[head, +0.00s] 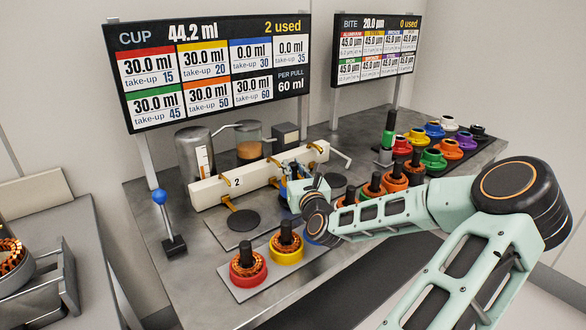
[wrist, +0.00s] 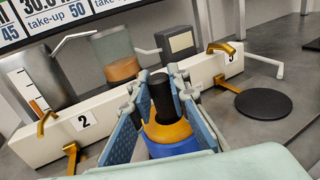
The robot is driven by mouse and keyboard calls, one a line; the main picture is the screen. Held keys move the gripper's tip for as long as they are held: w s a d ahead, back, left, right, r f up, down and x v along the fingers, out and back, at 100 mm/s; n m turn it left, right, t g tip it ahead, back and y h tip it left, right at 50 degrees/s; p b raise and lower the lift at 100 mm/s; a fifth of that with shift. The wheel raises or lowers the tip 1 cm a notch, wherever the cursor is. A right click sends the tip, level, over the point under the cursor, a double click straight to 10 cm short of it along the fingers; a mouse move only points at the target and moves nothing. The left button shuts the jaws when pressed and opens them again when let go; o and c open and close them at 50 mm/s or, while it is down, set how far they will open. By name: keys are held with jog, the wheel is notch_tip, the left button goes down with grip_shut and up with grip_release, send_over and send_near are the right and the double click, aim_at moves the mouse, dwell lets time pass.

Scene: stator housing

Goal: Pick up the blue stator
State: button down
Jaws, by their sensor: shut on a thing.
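The blue stator (wrist: 176,149) shows in the wrist view, with a blue base, an orange-yellow winding and a black core on top. My gripper (wrist: 156,112) is shut on it, with the blue ribbed fingers on either side of its upper part. In the head view my gripper (head: 292,180) is in front of the white numbered rail, and the stator is mostly hidden there by the fingers and wrist. A blue edge shows below my wrist; I cannot tell what it belongs to. Whether the stator's base touches anything is hidden.
The white rail (head: 214,188) with brass spouts stands behind. A red stator (head: 248,281) and a yellow stator (head: 286,257) stand on a plate in front.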

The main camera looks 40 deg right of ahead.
jog(key=s+a+r+p, duration=0.6)
jog(key=s+r+p, duration=0.5)
jog(key=p, duration=0.9)
jog(key=shift+s+a+r+p, duration=0.15)
jog(key=shift+a+r+p, duration=0.2)
jog(key=shift+a+p, duration=0.05)
jog(key=shift+s+a+p, duration=0.1)
jog(key=shift+p, duration=0.2)
jog(key=shift+s+a+f+p, duration=0.15)
jog(key=shift+a+p, duration=0.1)
jog(key=shift+p, duration=0.35)
